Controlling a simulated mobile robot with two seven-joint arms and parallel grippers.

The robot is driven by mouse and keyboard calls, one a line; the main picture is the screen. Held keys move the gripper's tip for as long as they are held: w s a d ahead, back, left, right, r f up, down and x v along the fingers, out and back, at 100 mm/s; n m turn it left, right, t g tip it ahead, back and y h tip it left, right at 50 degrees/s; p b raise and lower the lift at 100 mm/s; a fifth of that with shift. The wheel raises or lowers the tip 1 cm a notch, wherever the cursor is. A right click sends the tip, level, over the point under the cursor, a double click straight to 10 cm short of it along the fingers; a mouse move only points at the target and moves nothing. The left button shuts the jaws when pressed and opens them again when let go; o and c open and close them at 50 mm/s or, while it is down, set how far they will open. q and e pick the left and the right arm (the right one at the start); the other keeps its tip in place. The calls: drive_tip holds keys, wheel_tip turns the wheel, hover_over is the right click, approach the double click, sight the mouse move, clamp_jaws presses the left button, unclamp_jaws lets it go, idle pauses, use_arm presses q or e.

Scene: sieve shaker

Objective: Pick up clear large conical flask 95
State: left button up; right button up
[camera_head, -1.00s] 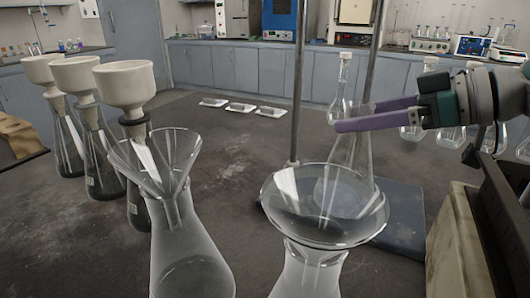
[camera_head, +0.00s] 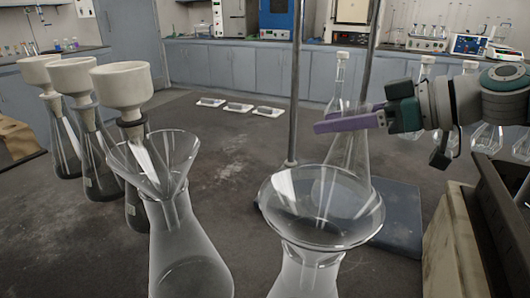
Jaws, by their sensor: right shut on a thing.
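A clear large conical flask (camera_head: 347,155) stands upright behind the front right funnel, by the metal stand. Its lower part shows only through the funnel's glass. My right gripper (camera_head: 345,121), with purple fingers, reaches in from the right and is shut on the flask's neck. The near finger covers part of the neck. My left gripper is not in view.
Two clear flasks with glass funnels (camera_head: 165,165) (camera_head: 322,205) stand in front. Several flasks with white funnels (camera_head: 122,85) stand left. Stand rods (camera_head: 297,80) rise beside the held flask. Stoppered flasks stand behind my right arm. The table's middle left is clear.

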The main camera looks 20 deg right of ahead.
clamp_jaws()
idle(0.8)
